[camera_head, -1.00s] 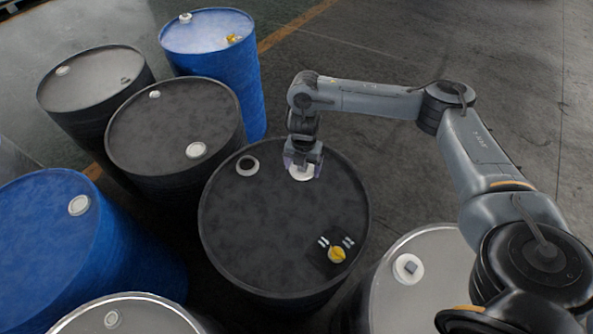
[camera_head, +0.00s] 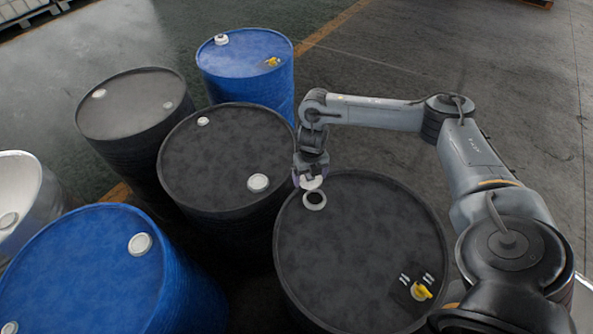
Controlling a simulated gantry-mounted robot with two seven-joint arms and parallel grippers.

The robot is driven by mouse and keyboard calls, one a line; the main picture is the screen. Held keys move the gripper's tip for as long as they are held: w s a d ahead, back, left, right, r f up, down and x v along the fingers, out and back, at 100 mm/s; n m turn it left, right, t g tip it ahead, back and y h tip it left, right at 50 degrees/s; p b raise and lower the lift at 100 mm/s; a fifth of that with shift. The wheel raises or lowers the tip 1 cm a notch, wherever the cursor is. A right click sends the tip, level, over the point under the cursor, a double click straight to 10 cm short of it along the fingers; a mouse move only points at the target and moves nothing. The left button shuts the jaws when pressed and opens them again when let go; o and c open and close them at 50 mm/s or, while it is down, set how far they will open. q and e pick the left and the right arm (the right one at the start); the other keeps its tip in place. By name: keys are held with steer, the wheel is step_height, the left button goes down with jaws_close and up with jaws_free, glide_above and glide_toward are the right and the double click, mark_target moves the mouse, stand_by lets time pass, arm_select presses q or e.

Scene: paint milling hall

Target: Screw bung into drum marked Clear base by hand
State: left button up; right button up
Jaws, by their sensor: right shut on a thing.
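A black drum (camera_head: 345,250) stands in front at the middle right. Its lid has an open round hole with a pale rim (camera_head: 315,200) near the far left edge. My right gripper (camera_head: 310,181) is shut on a white round bung (camera_head: 311,183) just behind this hole in the picture, apart from or close above the lid; the exact height cannot be told. No "Clear base" marking can be read on any drum. My left gripper is not in view.
A yellow tap-like fitting (camera_head: 420,292) and small pale marks sit on the same lid, near right. Another black drum (camera_head: 215,155), blue drums (camera_head: 245,55) (camera_head: 75,270), a grey-topped drum (camera_head: 130,105) and a pale drum (camera_head: 30,195) stand close by. Open floor lies behind the arm.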

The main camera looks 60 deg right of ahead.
mark_target(318, 180)
steer(key=s, duration=0.1)
steer(key=s+f, duration=0.1)
steer(key=shift+s+d, duration=0.3)
steer(key=shift+f, duration=0.25)
steer(key=shift+w+f+b, duration=0.2)
steer(key=shift+f+b, duration=0.3)
steer(key=shift+b, duration=0.25)
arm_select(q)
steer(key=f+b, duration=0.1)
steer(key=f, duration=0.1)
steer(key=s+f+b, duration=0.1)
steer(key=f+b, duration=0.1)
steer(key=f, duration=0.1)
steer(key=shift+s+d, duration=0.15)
arm_select(e)
step_height(318, 180, down, 4)
steer(key=shift+r, duration=0.15)
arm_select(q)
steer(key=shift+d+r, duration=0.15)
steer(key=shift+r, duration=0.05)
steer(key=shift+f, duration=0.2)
arm_select(e)
steer(key=shift+f, duration=0.4)
arm_select(q)
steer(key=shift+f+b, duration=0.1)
steer(key=shift+b, duration=0.2)
arm_select(e)
steer(key=shift+a+f, duration=0.1)
steer(key=shift+f, duration=0.1)
